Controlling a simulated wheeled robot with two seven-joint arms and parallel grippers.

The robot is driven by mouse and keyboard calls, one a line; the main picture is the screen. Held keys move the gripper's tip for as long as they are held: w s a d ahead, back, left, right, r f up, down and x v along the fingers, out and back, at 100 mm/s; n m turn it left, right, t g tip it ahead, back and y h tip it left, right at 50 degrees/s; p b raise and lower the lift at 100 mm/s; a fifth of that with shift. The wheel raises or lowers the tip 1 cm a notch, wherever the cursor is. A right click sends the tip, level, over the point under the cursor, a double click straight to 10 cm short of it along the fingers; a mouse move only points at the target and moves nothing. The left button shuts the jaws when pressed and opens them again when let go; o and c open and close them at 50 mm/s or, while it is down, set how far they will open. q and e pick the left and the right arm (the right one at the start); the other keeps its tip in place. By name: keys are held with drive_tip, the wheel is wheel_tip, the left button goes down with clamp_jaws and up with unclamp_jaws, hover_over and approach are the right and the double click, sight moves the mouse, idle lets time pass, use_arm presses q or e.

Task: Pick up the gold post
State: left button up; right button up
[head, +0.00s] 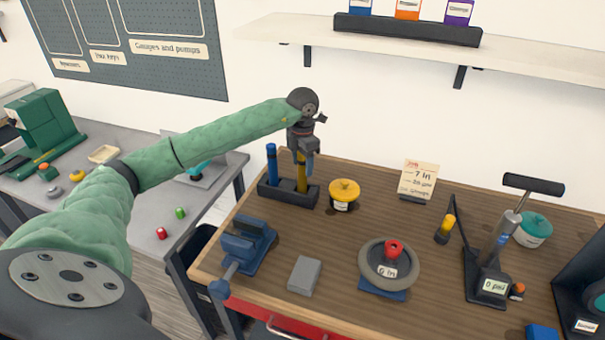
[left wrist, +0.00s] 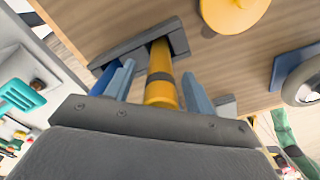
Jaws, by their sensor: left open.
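The gold post (head: 301,178) stands upright in a dark holder (head: 285,194) at the back left of the wooden bench. A blue post (head: 271,165) stands in the same holder to its left. My left gripper (head: 307,163) is directly above the gold post, with its fingers pointing down. In the left wrist view the gold post (left wrist: 160,78) lies between the two blue-grey fingers (left wrist: 158,88), with gaps on both sides. The fingers are open. The holder (left wrist: 135,55) also shows there, with the blue post mostly hidden behind a finger. My right gripper is not seen.
A yellow-lidded jar (head: 344,193) stands close to the right of the holder. A blue vise (head: 246,245) is in front of it. A grey block (head: 305,275), a small wheel (head: 388,265) and a pump (head: 490,270) stand farther off. A shelf (head: 430,45) hangs above.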

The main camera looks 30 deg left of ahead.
use_arm(q)
drive_tip(key=shift+f, duration=0.2)
clamp_jaws()
drive_tip(key=shift+r, duration=0.15)
idle(0.3)
